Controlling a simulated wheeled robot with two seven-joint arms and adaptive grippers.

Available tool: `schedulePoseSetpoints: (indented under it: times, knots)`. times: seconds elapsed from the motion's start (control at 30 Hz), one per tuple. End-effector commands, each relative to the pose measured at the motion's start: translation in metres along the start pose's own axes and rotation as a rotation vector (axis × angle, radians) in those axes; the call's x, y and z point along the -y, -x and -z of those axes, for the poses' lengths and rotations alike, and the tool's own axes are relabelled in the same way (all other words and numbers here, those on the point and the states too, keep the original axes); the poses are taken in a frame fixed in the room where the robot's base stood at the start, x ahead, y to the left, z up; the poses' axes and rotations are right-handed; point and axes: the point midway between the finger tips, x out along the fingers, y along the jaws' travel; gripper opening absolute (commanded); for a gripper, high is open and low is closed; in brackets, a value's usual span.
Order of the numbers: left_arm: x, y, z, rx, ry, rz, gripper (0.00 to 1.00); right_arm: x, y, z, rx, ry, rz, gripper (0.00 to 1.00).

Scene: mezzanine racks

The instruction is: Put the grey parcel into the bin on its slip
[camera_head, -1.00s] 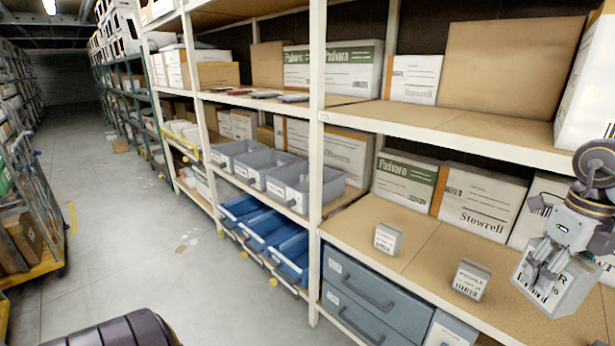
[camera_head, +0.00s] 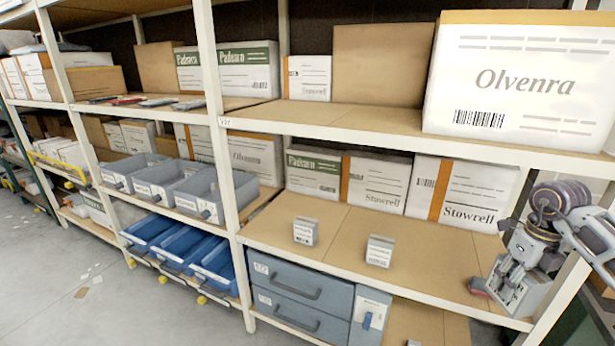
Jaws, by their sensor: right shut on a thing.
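My right gripper (camera_head: 508,284) is at the right, over the front of the middle shelf board. It is shut on a grey parcel (camera_head: 532,297), which is partly hidden behind the fingers; its slip cannot be read here. Two small grey boxes with printed labels, one at left (camera_head: 306,232) and one nearer the gripper (camera_head: 379,251), stand on the same board, apart from the gripper. Three grey bins, left (camera_head: 118,180), middle (camera_head: 152,190) and right (camera_head: 207,211), sit on the shelf bay to the left. Blue bins (camera_head: 212,282) are below them. My left gripper is not in view.
White uprights, one by the bins (camera_head: 222,130), divide the bays. Large cartons, such as the Olvenra one (camera_head: 520,100), fill the upper shelf. Blue-grey drawers (camera_head: 300,315) sit under the middle board (camera_head: 430,240). The floor (camera_head: 90,290) is open at lower left.

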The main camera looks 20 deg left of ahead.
Motion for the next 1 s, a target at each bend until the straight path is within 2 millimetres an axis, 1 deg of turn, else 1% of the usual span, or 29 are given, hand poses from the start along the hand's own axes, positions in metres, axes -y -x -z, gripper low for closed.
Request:
schedulePoseSetpoints:
  times: [0.03,0.13,0.4,0.6,0.73,1.0]
  knots:
    - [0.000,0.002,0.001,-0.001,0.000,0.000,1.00,0.006,-0.006,0.007,-0.001,-0.013,0.000,0.20]
    - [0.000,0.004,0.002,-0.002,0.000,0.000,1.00,0.015,-0.017,0.017,-0.002,-0.034,0.001,0.20]
    - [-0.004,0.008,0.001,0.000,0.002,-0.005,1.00,0.030,-0.049,0.045,-0.002,-0.074,0.000,0.20]
    - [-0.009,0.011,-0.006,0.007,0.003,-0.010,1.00,0.035,-0.073,0.065,-0.002,-0.091,0.000,0.20]
    - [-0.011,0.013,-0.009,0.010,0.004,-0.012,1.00,0.035,-0.086,0.074,-0.001,-0.097,0.000,0.20]
    - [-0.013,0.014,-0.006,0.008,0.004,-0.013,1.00,0.032,-0.102,0.084,0.001,-0.099,0.000,0.20]
